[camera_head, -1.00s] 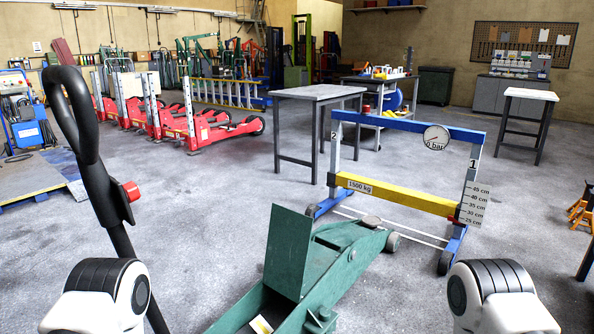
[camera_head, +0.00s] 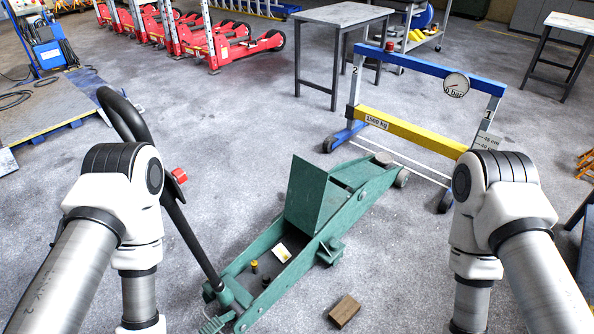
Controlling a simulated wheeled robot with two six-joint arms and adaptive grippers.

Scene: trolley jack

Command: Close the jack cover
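The green trolley jack (camera_head: 315,238) lies on the floor ahead of me, between my two arms. Its green cover (camera_head: 306,194) stands raised, tilted up from the jack's body. The open compartment below it shows a pale label (camera_head: 282,252) and small yellow-topped parts (camera_head: 254,266). The black jack handle (camera_head: 186,225) rises to the upper left, with a red knob (camera_head: 179,175), and passes behind my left arm. Both my arms show at the left and right, but their grippers are out of view below the picture.
A brown block (camera_head: 344,311) lies on the floor right of the jack. A blue and yellow load frame (camera_head: 412,133) marked 1500 kg stands just beyond the jack's front end. A grey table (camera_head: 343,16) and red jacks (camera_head: 190,35) stand farther back. Floor beside the jack is mostly clear.

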